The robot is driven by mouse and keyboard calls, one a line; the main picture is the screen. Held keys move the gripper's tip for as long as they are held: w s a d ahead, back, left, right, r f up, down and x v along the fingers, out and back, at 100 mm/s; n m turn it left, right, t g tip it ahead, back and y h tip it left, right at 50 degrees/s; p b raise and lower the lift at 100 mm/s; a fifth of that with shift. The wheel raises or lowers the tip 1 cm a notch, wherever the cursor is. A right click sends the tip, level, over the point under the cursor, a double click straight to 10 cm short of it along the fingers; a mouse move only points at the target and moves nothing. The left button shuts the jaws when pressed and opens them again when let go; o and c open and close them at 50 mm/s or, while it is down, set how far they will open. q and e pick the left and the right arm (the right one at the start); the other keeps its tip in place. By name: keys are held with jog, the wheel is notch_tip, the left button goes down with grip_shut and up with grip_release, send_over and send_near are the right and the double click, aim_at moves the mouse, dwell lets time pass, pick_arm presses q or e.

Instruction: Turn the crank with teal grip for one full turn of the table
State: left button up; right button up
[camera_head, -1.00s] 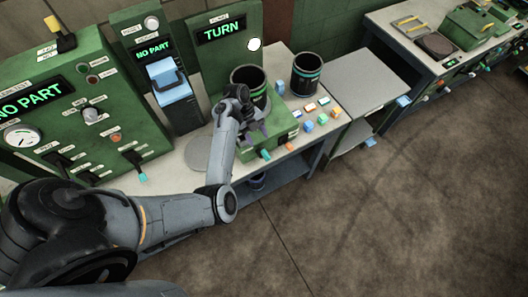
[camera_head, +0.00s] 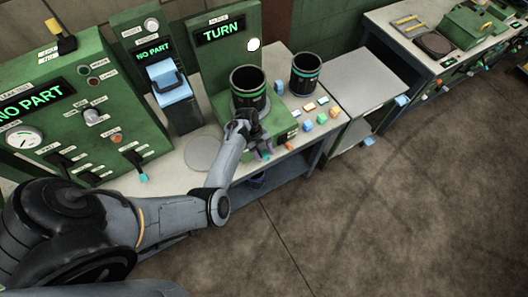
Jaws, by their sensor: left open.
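My left gripper (camera_head: 264,151) is open, with its fingers at the front of the green turning station (camera_head: 281,122). A black sleeve with a green band (camera_head: 248,92) stands upright on the station, behind the gripper. The display panel (camera_head: 226,50) behind it reads TURN, with a white round lamp lit beside the text. My right gripper is not in view.
A second black sleeve with a teal band (camera_head: 305,74) stands on the bench to the right. Several small coloured blocks (camera_head: 309,124) lie near the front edge. A teal-tipped lever (camera_head: 142,176) sits on the green tester at left.

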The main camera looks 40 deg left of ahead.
pick_arm(q)
grip_shut()
jog(key=shift+w, duration=0.1)
jog(key=shift+w+d+f+g+y+b, duration=0.15)
jog(key=shift+w+g+b, duration=0.2)
jog(key=shift+g, duration=0.2)
jog(key=shift+w+a+g+y+b, duration=0.15)
jog(key=shift+w+g+b, duration=0.1)
jog(key=shift+g+b, duration=0.25)
jog(key=w+g+b, duration=0.1)
jog(key=b, duration=0.1)
jog(key=n+g+b, duration=0.1)
jog(key=g+b, duration=0.1)
jog(key=b, duration=0.1)
jog(key=w+d+f+g+y+b, duration=0.1)
jog(key=b, duration=0.2)
jog(key=shift+w+g, duration=0.25)
jog(key=shift+w, duration=0.1)
jog(key=shift+r, duration=0.1)
